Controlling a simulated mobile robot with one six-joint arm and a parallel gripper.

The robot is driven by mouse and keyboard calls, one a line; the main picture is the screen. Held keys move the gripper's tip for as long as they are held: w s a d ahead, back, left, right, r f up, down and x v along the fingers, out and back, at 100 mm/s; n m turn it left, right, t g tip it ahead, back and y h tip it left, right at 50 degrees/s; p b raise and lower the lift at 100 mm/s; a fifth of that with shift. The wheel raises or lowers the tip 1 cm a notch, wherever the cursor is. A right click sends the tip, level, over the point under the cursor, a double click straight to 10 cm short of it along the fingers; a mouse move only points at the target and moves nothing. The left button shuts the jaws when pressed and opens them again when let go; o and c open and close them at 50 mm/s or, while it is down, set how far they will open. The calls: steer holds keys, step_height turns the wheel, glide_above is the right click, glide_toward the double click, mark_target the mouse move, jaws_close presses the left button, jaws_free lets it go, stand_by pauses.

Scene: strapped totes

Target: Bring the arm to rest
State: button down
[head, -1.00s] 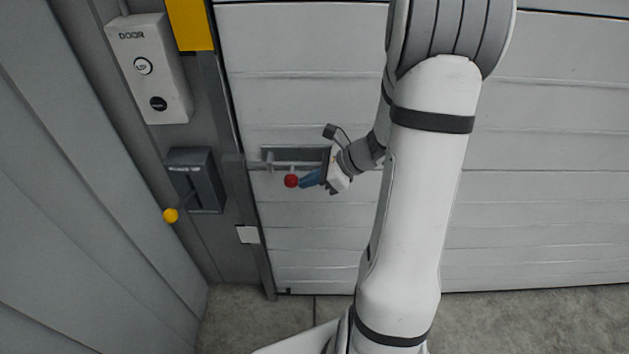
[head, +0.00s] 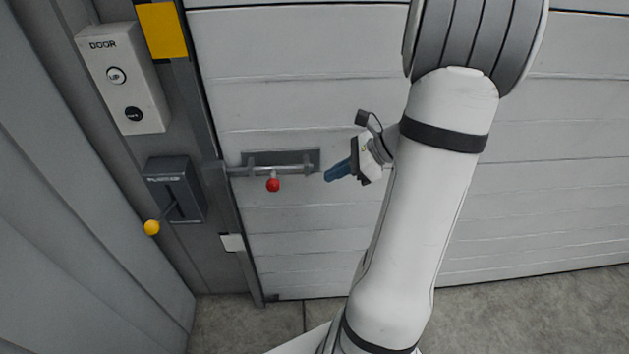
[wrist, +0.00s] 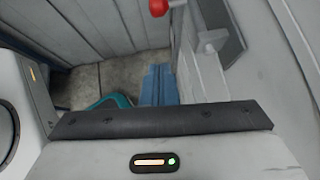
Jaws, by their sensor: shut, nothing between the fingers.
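My gripper (head: 337,173) is shut and empty in the head view, in front of the grey sectional door (head: 420,220). Its blue fingers point left, toward the red knob (head: 273,185) of the sliding bolt (head: 270,170), with a clear gap between. In the wrist view the blue fingers (wrist: 158,85) are together, and the red knob (wrist: 158,7) shows at the top edge. My white arm covers part of the door in the head view.
A door control box (head: 124,78) with two buttons is on the left post. Below it is a dark lever box (head: 177,190) with a yellow knob (head: 152,228). A grey ribbed wall (head: 80,230) closes the left side. Concrete floor (head: 250,325) shows below.

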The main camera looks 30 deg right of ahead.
steer(key=shift+v, duration=0.95)
steer(key=s+a+r+n+g+h, duration=0.1)
steer(key=s+a+r+n+h, duration=0.2)
steer(key=a+n, duration=0.5)
steer(key=s+a+r+n+g+h, duration=0.1)
steer(key=s+a+r+n+h, duration=0.3)
steer(key=n, duration=1.2)
steer(key=shift+s+a+r+h, duration=0.3)
steer(key=shift+s+a+h, duration=0.6)
steer(key=shift+s+a, duration=0.95)
steer(key=shift+w, duration=0.1)
